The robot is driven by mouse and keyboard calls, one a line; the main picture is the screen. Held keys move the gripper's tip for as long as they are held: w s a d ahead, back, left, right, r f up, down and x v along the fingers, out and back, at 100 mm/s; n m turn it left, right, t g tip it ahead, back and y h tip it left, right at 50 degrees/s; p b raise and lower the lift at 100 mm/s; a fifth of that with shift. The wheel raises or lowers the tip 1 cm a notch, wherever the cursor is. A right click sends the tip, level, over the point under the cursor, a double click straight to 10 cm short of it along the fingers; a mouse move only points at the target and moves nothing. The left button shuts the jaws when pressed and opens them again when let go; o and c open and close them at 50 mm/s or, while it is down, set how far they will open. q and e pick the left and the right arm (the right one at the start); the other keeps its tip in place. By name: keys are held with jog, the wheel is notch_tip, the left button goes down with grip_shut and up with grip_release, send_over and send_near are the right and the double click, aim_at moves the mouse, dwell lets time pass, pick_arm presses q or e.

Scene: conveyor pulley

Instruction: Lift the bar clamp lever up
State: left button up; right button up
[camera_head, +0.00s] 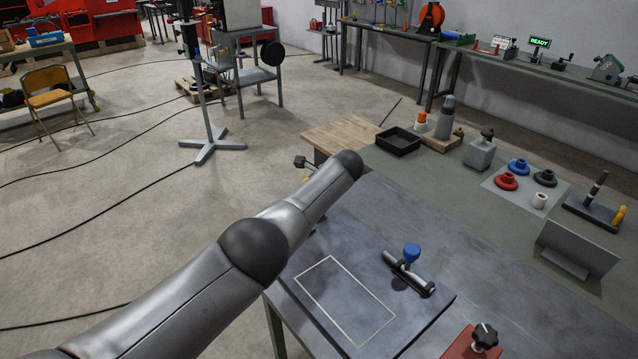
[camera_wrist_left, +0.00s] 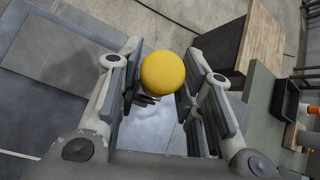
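A round yellow knob (camera_wrist_left: 163,73) sits between the fingertips of my left gripper (camera_wrist_left: 162,80) in the wrist view, with finger pads close on both sides. Whether the pads touch it is unclear. What the knob is fixed to is mostly hidden; a little dark hardware shows below it. A dark bar-shaped fixture (camera_head: 408,275) with a blue knob (camera_head: 411,252) lies on the dark plate to the right of the arm. My right gripper is not in view.
A wooden board (camera_head: 345,137) and black tray (camera_head: 398,141) lie at the table's far end; the board also shows in the wrist view (camera_wrist_left: 262,38). A grey stand plate (camera_head: 578,248) and red block (camera_head: 472,345) are on the right. The white-outlined rectangle (camera_head: 345,300) is empty.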

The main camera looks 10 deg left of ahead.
pick_arm(q)
jog(key=v, duration=1.1)
jog(key=shift+s+d+r, duration=0.2)
jog(key=shift+s+r, duration=0.05)
